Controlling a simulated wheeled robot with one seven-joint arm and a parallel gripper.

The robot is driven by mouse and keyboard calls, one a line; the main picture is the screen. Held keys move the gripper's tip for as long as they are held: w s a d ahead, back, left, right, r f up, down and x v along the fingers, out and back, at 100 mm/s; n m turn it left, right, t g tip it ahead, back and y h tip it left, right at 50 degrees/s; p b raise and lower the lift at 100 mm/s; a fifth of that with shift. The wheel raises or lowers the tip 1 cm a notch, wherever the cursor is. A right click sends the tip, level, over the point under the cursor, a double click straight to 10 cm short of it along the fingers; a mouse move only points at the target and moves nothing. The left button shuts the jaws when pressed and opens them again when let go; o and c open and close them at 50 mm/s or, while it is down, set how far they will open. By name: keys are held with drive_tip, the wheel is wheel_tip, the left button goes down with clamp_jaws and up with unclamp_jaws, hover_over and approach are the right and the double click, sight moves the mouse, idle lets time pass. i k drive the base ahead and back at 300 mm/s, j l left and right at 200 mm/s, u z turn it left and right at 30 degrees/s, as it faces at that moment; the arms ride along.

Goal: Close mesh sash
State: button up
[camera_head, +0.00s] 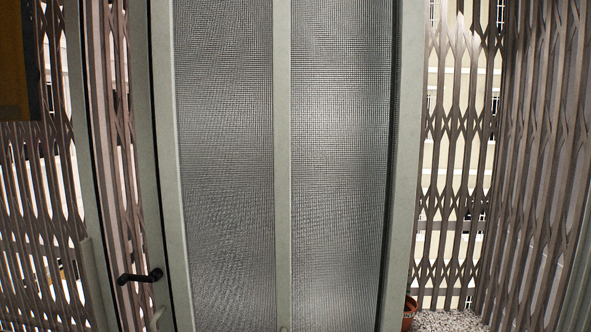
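The mesh sash (283,160) fills the middle of the head view. It has a pale grey-green frame with a centre bar between two grey mesh panels. A gap shows to the right of its right stile, with a lattice grille behind. A black lever handle (140,276) sits at the lower left, beside the sash's left stile; I cannot tell which frame it is fixed to. My gripper is not in view.
Brown folding lattice grilles stand on the right (540,150) and on the left (40,210). A terracotta pot (409,312) is partly hidden behind the sash's lower right edge. Speckled floor (447,321) shows beside it.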

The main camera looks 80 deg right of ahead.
sight(411, 52)
drive_tip(key=z, duration=0.45)
drive_tip(key=k+z, duration=0.15)
drive_tip(key=z, duration=0.8)
drive_tip(key=k+l+z, duration=0.1)
drive_tip(key=z, duration=0.4)
drive_tip(key=l+z, duration=0.15)
drive_tip(key=z, duration=0.3)
